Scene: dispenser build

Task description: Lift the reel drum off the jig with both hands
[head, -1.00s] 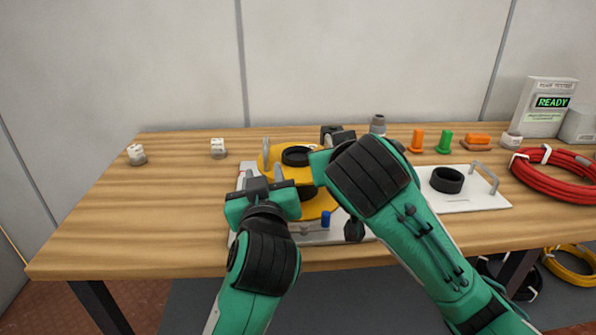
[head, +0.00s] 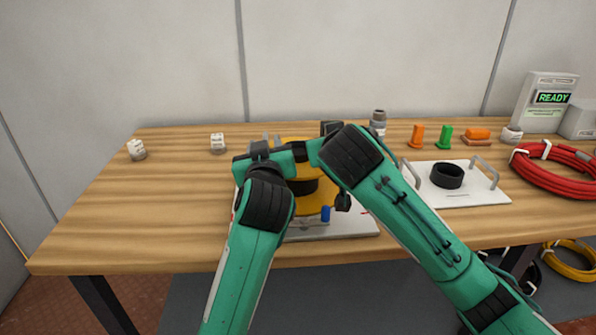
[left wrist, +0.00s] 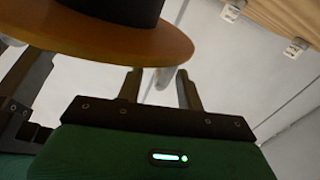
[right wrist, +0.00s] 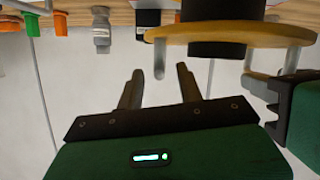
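The reel drum (head: 320,203), with yellow flanges and a black core, sits over the white jig plate (head: 352,224) at the table's front. My arms hide much of it in the head view. In the left wrist view its flange (left wrist: 110,42) is close above my left gripper (left wrist: 159,72), whose fingers are apart. In the right wrist view the flange (right wrist: 235,33) is above and right of my right gripper (right wrist: 160,70), also with fingers apart. A grey pin (right wrist: 159,58) shows beyond those fingers. I see no flange clamped between either pair of fingers.
A white plate with handles (head: 465,197) and a black ring (head: 447,175) lies to the right. Orange (head: 417,137) and green (head: 445,138) pegs, a red cable coil (head: 550,175) and a READY tester (head: 545,105) stand farther right. The table's left is mostly clear.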

